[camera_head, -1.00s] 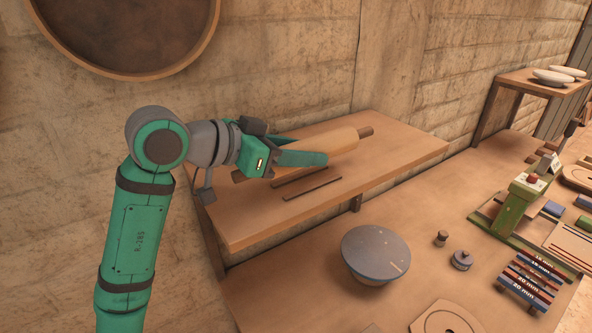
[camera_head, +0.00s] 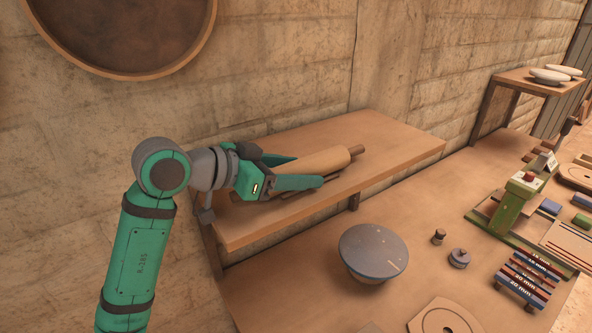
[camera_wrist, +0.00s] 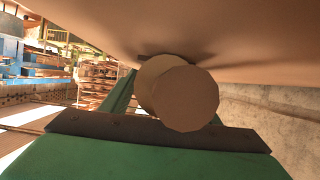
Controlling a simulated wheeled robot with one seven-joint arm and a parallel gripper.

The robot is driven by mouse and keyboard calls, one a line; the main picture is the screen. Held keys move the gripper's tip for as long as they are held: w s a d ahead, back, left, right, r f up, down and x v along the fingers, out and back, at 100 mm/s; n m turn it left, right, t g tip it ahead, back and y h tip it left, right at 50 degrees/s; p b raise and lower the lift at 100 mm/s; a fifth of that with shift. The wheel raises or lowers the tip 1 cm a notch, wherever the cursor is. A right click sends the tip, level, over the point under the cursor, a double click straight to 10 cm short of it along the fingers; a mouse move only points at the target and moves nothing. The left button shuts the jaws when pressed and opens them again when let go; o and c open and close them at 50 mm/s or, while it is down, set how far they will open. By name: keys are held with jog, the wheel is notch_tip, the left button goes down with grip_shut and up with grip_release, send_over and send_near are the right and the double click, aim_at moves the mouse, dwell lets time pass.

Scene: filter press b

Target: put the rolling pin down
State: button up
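The pale wooden rolling pin (camera_head: 326,162) has darker handles and lies lengthwise along the raised wooden shelf (camera_head: 395,156) against the wall. It is just above or touching the shelf top; I cannot tell which. Dark strips on the shelf partly show beneath and beside it. My gripper (camera_head: 303,170) holds the pin from the left, one green finger behind it and one in front. The near finger hides part of the pin. In the wrist view the pin (camera_wrist: 185,98) shows end-on close to the shelf surface, with a green finger beside it.
A grey-topped round bowl-like object (camera_head: 373,250) stands on the lower bench in front of the shelf. Two small knobs (camera_head: 459,258), a green press (camera_head: 520,200) and striped thickness bars (camera_head: 524,277) stand to its right. The shelf's right part is clear.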

jog(key=shift+r, duration=0.1)
jog(key=shift+a+r, duration=0.1)
jog(key=shift+r, duration=0.05)
jog(key=v, duration=1.1)
jog(key=shift+s+a+r, duration=0.15)
jog(key=shift+s+a, duration=0.1)
jog(key=shift+a, duration=0.05)
jog(key=shift+w, duration=0.15)
